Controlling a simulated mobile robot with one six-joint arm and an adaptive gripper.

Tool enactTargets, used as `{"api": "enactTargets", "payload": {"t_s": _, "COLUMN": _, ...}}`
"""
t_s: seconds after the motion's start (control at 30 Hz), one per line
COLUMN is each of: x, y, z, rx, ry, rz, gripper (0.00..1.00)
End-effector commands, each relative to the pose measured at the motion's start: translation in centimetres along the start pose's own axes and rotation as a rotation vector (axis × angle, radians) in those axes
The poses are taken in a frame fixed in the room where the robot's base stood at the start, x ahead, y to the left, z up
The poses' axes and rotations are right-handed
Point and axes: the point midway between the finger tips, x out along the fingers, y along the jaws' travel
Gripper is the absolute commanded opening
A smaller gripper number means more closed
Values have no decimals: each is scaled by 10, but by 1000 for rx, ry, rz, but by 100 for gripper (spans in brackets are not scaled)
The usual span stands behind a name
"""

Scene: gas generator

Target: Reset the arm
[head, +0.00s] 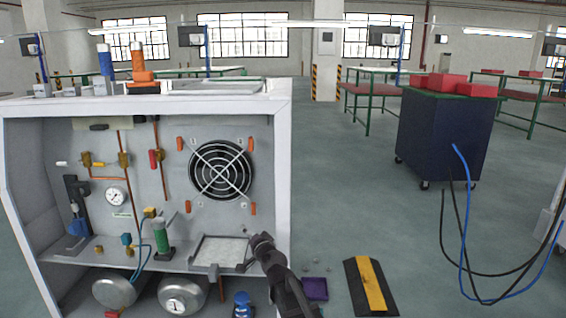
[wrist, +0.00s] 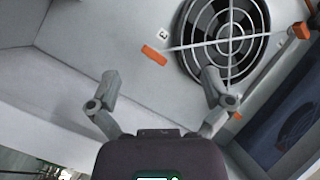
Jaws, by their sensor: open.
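My gripper (wrist: 160,88) is open and empty in the wrist view, its two fingers spread apart in front of the generator's back panel. A round black fan with a metal guard (wrist: 225,35) lies beyond the fingers. In the head view my arm rises from the bottom, and its dark end (head: 262,247) is at the lower right of the open generator cabinet (head: 283,180), by the shelf tray. The fingers are too small to make out clearly there. The fan (head: 221,170) is above and left of the arm's end.
The cabinet holds gauges, copper pipes, valves and two round tanks (head: 115,290). Blue and orange bottles stand on its top. A black and yellow ramp (head: 371,286) lies on the floor to the right. A dark wheeled cart (head: 436,140) with red boxes stands beyond.

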Motion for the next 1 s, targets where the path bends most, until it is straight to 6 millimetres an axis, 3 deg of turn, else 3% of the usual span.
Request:
{"api": "enactTargets", "payload": {"t_s": 0.47, "x": -106, "y": 106, "z": 32, "rx": -281, "ry": -498, "rz": 263, "gripper": 100}}
{"api": "enactTargets", "payload": {"t_s": 0.8, "x": -222, "y": 186, "z": 39, "rx": -372, "ry": -856, "rz": 566, "gripper": 100}}
{"api": "enactTargets", "payload": {"t_s": 1.0, "x": -277, "y": 212, "z": 36, "rx": -375, "ry": -1000, "rz": 711, "gripper": 100}}
